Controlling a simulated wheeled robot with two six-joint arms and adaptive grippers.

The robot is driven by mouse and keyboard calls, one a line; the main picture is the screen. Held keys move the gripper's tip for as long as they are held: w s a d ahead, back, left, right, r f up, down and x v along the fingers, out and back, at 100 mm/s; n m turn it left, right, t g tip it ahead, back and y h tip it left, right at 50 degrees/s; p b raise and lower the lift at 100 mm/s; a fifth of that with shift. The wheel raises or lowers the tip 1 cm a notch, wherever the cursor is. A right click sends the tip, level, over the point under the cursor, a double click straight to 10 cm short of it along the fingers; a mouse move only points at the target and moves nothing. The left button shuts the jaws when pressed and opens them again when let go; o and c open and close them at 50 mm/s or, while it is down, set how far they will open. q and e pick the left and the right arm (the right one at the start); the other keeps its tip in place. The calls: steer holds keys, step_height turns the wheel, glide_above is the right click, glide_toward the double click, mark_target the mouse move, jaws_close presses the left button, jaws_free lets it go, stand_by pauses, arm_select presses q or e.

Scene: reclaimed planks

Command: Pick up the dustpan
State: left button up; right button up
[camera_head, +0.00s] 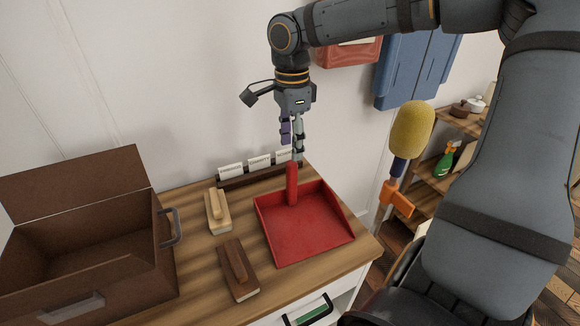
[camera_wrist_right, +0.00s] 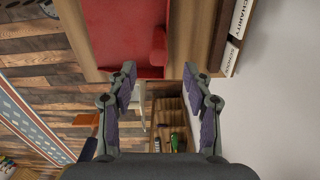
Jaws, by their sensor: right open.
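The red dustpan (camera_head: 305,235) lies on the wooden top of the cabinet, its open scoop facing the front. Its handle (camera_head: 292,183) rises at the back of the pan. My right gripper (camera_head: 292,151) points down just above the handle, open and empty, apart from it as far as I can tell. In the right wrist view the dustpan (camera_wrist_right: 120,35) fills the upper middle. Its handle (camera_wrist_right: 158,48) shows just beyond the gap between the open fingertips (camera_wrist_right: 160,72). My left gripper is not in view.
Two brushes, one pale (camera_head: 218,212) and one dark (camera_head: 238,270), lie left of the dustpan. An open brown box (camera_head: 85,255) stands further left. A rack with labelled cards (camera_head: 258,174) stands along the wall. A yellow-headed duster (camera_head: 411,130) is at the right, beside my arm.

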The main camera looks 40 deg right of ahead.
mark_target(292, 162)
steer(key=shift+s, duration=0.1)
steer(key=shift+s+f, duration=0.1)
steer(key=shift+f, duration=0.25)
step_height(292, 162, down, 4)
steer(key=shift+f+b, duration=0.1)
steer(key=shift+b, duration=0.6)
steer(key=shift+f, duration=0.55)
step_height(292, 162, down, 4)
steer(key=shift+f+b, duration=0.25)
steer(key=shift+b, duration=0.6)
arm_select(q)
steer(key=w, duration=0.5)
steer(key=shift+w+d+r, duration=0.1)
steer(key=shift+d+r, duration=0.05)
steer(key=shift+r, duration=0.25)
arm_select(e)
steer(key=shift+r, duration=0.1)
steer(key=shift+c, duration=0.8)
jaws_close()
